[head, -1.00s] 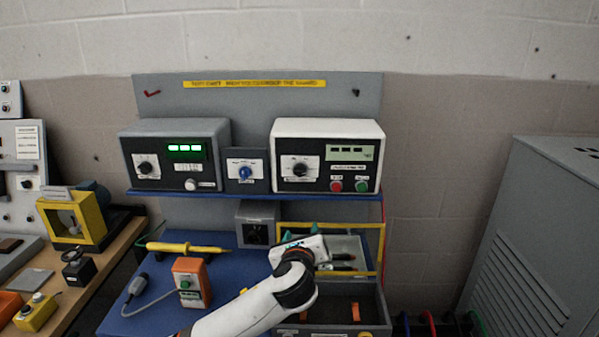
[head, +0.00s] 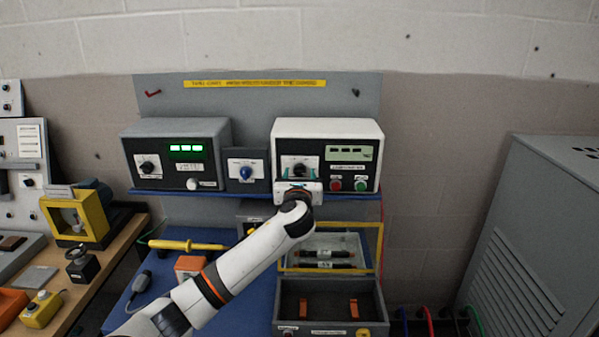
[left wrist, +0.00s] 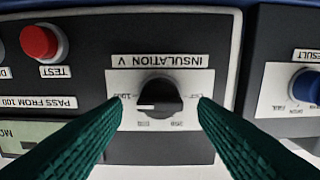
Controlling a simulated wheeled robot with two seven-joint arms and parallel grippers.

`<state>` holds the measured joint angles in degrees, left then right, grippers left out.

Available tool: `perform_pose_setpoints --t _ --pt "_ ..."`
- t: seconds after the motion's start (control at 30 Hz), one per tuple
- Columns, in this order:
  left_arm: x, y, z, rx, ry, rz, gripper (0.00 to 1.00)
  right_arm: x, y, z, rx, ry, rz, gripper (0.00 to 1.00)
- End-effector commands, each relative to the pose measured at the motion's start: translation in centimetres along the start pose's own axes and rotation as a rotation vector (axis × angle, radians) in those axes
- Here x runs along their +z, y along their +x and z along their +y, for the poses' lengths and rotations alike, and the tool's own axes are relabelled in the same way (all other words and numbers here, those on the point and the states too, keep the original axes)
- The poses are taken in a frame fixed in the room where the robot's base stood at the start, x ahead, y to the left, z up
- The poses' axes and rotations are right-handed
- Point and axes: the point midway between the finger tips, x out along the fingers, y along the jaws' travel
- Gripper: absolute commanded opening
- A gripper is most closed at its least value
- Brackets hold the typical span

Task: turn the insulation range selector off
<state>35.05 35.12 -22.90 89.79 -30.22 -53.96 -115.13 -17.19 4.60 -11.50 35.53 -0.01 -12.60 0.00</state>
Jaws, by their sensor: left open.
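The insulation range selector is a black rotary knob (left wrist: 159,97) on a white plate marked INSULATION V, on the front of the white tester (head: 328,132). In the left wrist view, which shows the panel upside down, its white pointer mark points left, near a label that looks like 1000. The knob also shows in the head view (head: 299,169), just above my gripper. My left gripper (left wrist: 158,105) is open, with a green finger on each side of the knob and visible gaps between. My right gripper is out of view.
A red TEST button (left wrist: 41,42) sits beside the selector, with a green button (head: 361,184) farther along. A small box with a blue knob (head: 246,172) and a grey meter (head: 175,150) stand left on the same blue shelf. An open grey bin (head: 328,310) lies below.

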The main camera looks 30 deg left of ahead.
Motion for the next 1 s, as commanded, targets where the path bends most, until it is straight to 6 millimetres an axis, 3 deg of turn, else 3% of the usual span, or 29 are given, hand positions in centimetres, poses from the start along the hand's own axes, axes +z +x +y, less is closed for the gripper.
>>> perform_pose_setpoints --t 0.2,0.47,0.73,1.0 --pt "0.01 1.14 -0.03 0.0 -0.001 -0.001 0.53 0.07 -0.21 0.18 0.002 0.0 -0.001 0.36" --pt "0.04 1.18 0.0 0.001 -0.001 -0.001 0.53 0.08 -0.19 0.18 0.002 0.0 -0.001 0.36" --pt "0.06 1.16 -0.01 0.001 -0.001 -0.001 0.09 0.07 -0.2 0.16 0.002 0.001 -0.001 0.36" --pt "0.08 1.15 -0.01 0.001 -0.026 -0.002 0.09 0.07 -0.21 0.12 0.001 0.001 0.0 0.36"
